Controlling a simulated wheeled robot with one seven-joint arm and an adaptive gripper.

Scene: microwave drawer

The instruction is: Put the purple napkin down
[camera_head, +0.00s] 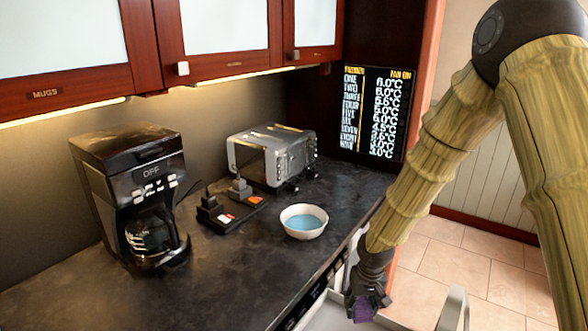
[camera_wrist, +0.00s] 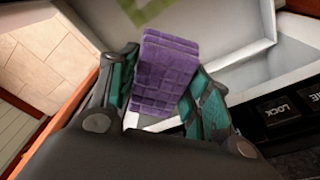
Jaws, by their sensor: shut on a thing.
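The purple napkin (camera_wrist: 165,72) is a folded, quilted cloth held between the two teal-padded fingers of my gripper (camera_wrist: 165,95) in the wrist view. In the head view a small part of the napkin (camera_head: 362,309) shows at the tip of my gripper (camera_head: 368,300), at the bottom, right of the counter. The gripper is shut on it, above or in a white open drawer (camera_wrist: 285,70). I cannot tell whether the napkin touches the drawer floor. A green square outline (camera_wrist: 150,10) lies on the light surface beyond the napkin.
The counter (camera_head: 250,265) holds a coffee maker (camera_head: 135,190), a silver toaster (camera_head: 272,155), a white bowl with blue contents (camera_head: 303,221) and salt-and-pepper-like shakers on a dark tray (camera_head: 228,212). A panel with a LOCK button (camera_wrist: 282,108) is beside the drawer. Tiled floor (camera_head: 470,265) lies right.

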